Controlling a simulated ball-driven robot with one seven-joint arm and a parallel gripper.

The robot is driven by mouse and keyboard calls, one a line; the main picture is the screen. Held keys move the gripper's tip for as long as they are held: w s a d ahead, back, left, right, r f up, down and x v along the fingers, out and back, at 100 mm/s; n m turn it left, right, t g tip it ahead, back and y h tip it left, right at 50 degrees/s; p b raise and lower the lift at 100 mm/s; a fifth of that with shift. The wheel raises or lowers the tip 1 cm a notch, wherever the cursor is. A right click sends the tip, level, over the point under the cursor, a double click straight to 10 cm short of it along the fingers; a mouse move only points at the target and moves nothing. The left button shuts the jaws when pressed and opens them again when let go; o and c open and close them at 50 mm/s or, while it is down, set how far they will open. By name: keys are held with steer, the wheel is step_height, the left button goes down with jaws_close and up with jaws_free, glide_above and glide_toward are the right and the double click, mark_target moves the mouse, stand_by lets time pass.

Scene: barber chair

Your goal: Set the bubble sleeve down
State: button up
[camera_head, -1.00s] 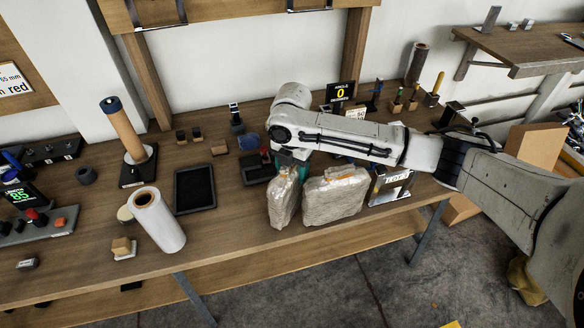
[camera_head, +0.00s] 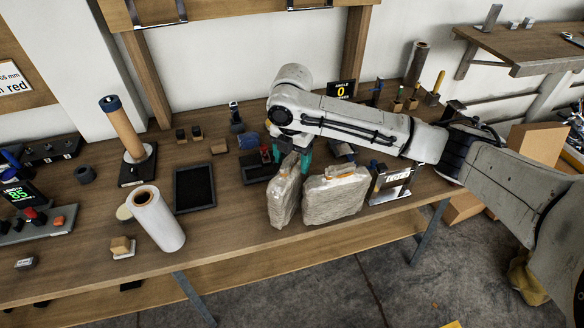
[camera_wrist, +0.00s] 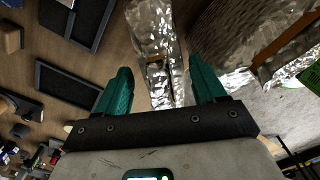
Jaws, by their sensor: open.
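A narrow, crinkled, translucent bubble sleeve (camera_head: 284,196) stands on the wooden bench near its front edge. A wider sleeve-like package (camera_head: 335,194) with an orange mark on top stands just right of it. My gripper (camera_head: 291,156) is open, its teal fingers apart above and behind the narrow sleeve's top. In the wrist view the open gripper (camera_wrist: 163,82) has the narrow sleeve (camera_wrist: 155,40) lying between and beyond its fingertips, with gaps on both sides. The wider package (camera_wrist: 240,35) is to the right there. The fingers' exact height over the sleeve is unclear.
A dark tray (camera_head: 194,187) and a white roll (camera_head: 158,220) are to the left on the bench (camera_head: 235,228). A small stand with a sign (camera_head: 391,185) is close on the right. Bare wood lies between the tray and the narrow sleeve.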

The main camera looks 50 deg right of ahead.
step_height(320, 180, up, 8)
steer(key=shift+r+b, duration=0.2)
steer(key=shift+b, duration=0.35)
steer(key=w+a+m+t+y, duration=0.1)
steer(key=w+a+t+y, duration=0.15)
steer(key=a, duration=0.45)
steer(key=w+a+m+t+y, duration=0.1)
steer(key=w+a+m, duration=0.15)
steer(key=a, duration=0.55)
steer(key=s+a+f+m+t+y, duration=0.1)
steer(key=s+a+f+m, duration=0.2)
steer(key=a+f+m, duration=0.45)
steer(key=s+f+m+g+h, duration=0.1)
steer(key=s+f+m, duration=0.4)
steer(key=s+f, duration=0.65)
steer(key=s+d+f+m+g+h, duration=0.1)
steer(key=s+d+m+h, duration=0.1)
steer(key=s, duration=0.6)
steer(key=s+d+f+m+g+h, duration=0.1)
steer(key=s+d+f+m, duration=0.1)
steer(key=s+d, duration=0.3)
steer(key=s, duration=0.4)
steer(key=shift+d+m+h, duration=0.25)
steer(key=shift+m+h, duration=0.1)
steer(key=shift+m, duration=0.05)
